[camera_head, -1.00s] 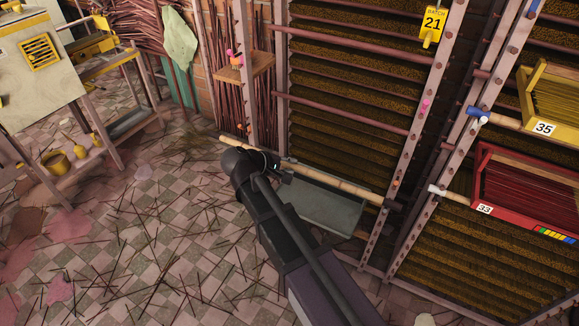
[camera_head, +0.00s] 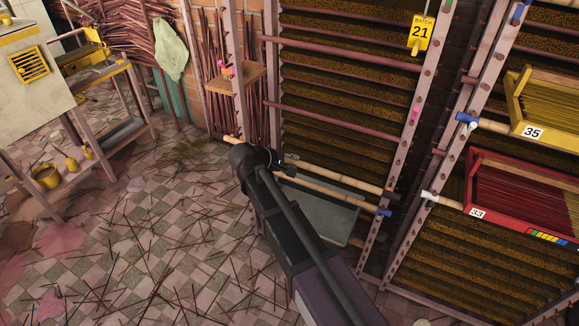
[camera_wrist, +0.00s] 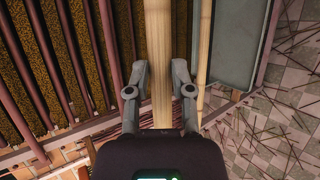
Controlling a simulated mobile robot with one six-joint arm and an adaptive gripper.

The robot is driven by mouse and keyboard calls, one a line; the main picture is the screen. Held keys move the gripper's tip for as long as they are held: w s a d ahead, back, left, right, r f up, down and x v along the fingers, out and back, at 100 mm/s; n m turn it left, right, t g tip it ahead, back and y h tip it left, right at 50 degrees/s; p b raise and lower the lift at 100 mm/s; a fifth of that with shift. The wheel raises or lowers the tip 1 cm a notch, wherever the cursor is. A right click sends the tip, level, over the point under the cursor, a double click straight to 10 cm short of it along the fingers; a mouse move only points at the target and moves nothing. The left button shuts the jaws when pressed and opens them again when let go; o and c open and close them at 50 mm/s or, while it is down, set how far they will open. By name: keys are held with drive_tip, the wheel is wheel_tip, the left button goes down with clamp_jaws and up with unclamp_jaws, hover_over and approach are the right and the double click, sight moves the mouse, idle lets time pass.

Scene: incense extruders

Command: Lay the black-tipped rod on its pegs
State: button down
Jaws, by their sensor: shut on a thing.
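My gripper (camera_head: 283,163) is shut on a pale bamboo rod, the black-tipped rod (camera_head: 340,181). The rod slants across the front of the rack, its black tip (camera_head: 391,195) by the right post (camera_head: 398,172). Its left end (camera_head: 231,139) reaches the left post (camera_head: 238,75). In the wrist view, the rod (camera_wrist: 159,55) passes between my fingers (camera_wrist: 160,95). Pegs stud the right post; I cannot tell which belong to this rod, or whether it touches any. A second, blue-tipped rod (camera_head: 345,199) lies just below and shows beside the held rod in the wrist view (camera_wrist: 204,60).
A grey-green tray (camera_head: 318,222) sits low under the rods. Purple-brown crossbars (camera_head: 340,121) span the rack above. Yellow (camera_head: 519,128) and red (camera_head: 468,190) crates stand at the right. Sticks litter the open tiled floor (camera_head: 150,250) at left.

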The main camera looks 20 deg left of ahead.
drive_tip(key=w+f+b, duration=0.4)
drive_tip(key=w, duration=0.4)
drive_tip(key=shift+w+d, duration=0.2)
drive_tip(key=shift+d, duration=0.15)
idle(0.8)
drive_tip(key=shift+c, duration=2.1)
unclamp_jaws()
drive_tip(key=o, duration=0.3)
drive_tip(key=shift+s, duration=0.15)
